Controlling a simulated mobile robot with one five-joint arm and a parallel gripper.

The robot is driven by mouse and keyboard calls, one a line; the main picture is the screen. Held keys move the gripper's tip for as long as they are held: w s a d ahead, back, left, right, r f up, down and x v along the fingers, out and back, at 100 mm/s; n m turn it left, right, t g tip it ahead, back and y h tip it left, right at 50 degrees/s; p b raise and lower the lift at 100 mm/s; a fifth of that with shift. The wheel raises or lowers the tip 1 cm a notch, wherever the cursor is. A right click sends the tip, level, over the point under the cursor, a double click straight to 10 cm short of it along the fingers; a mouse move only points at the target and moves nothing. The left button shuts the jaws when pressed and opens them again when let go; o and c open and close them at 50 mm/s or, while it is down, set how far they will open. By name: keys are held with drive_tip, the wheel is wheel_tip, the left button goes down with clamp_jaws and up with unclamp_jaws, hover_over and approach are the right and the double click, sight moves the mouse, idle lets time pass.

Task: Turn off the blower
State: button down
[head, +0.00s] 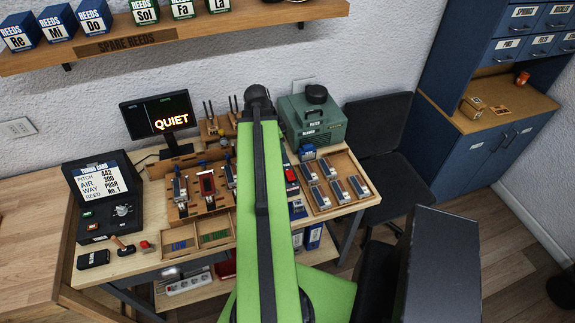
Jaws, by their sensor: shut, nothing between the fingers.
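The blower (318,130) is a green box with a round black cap on top and a small label on its front. It stands at the back right of the workbench (130,268). My green arm rises through the middle of the view and ends at a dark joint just left of the blower. My gripper does not show. I cannot make out a switch on the blower. A white power strip (190,285) lies on the lower shelf.
A monitor (160,118) reads QUIET. An open black case (100,190) stands at the left. Wooden trays with reed parts (335,185) fill the bench. A dark chair (390,150) is right of the bench. Blue cabinets (490,130) stand at the right; some floor between is clear.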

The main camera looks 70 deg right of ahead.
sight(290, 172)
drive_tip(key=shift+f, duration=0.15)
drive_tip(key=b+x, duration=1.3)
drive_tip(key=shift+w+a+f, duration=0.15)
drive_tip(key=shift+w+a, duration=0.1)
drive_tip(key=shift+w, duration=0.15)
drive_tip(key=shift+w+f+b, duration=0.1)
drive_tip(key=shift+f+b, duration=0.3)
drive_tip(key=shift+r, duration=0.1)
